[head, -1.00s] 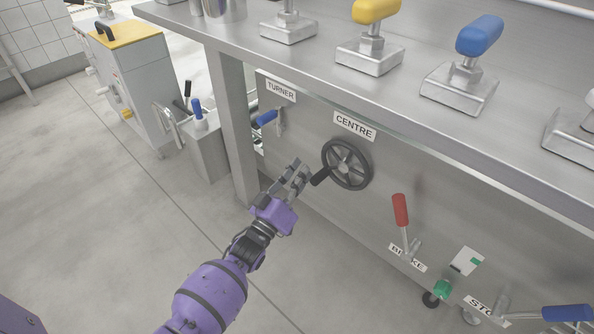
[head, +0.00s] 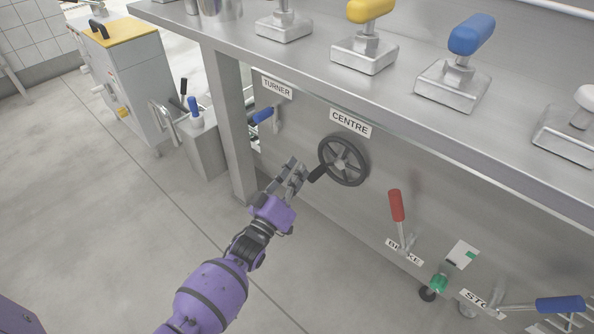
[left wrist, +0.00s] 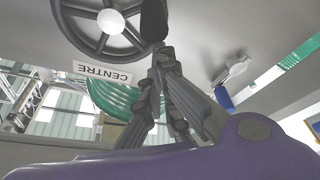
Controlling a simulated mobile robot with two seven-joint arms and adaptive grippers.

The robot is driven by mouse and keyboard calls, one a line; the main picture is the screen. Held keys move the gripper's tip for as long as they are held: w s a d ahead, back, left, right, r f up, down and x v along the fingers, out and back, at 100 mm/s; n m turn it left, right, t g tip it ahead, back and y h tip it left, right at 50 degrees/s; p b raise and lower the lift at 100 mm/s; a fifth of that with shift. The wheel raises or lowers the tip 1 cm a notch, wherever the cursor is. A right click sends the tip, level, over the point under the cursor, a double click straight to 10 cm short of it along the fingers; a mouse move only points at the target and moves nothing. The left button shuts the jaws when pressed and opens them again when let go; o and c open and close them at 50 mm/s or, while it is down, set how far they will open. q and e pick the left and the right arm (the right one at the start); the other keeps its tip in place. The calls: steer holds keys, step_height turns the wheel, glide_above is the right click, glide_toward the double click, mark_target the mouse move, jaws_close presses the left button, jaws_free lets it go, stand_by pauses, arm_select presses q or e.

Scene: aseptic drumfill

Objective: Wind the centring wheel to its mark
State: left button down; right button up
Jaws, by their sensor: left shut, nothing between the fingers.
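The centring wheel (head: 344,161) is a dark spoked handwheel on the grey front panel, under the CENTRE label (head: 350,123). Its dark crank handle (head: 318,173) sticks out at the wheel's lower left. My left gripper (head: 298,170) is shut and empty, with its fingertips just left of the handle; I cannot tell whether they touch it. In the left wrist view the wheel (left wrist: 103,25) is at the top, and the handle (left wrist: 153,20) hangs just above the finger ends (left wrist: 163,55). My right gripper is not in view. I cannot make out a mark on the wheel.
A blue TURNER lever (head: 263,115) is left of the wheel. A red lever (head: 397,206) and a blue-handled lever (head: 560,304) are to the right. The steel bench top (head: 310,62) overhangs the panel, and a bench leg (head: 230,130) stands at left.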

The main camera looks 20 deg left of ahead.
mark_target(308, 179)
arm_select(q)
steer(key=shift+f+n, duration=0.15)
steer(key=shift+n, duration=0.15)
steer(key=shift+s+d+f+n+g+y+p, duration=0.1)
steer(key=shift+d+f+n+g+y+p, duration=0.4)
steer(key=shift+n, duration=1.05)
steer(key=shift+s+d+f+n+g+y+p, duration=0.15)
steer(key=shift+f+n+g+y+p, duration=0.2)
steer(key=shift+f+n, duration=0.85)
steer(key=shift+s+d+f+n+g+y+p, duration=0.1)
steer(key=shift+d+f+n+g+y+p, duration=0.35)
steer(key=shift+n, duration=1.4)
steer(key=shift+a+r, duration=0.1)
steer(key=shift+a+r, duration=0.1)
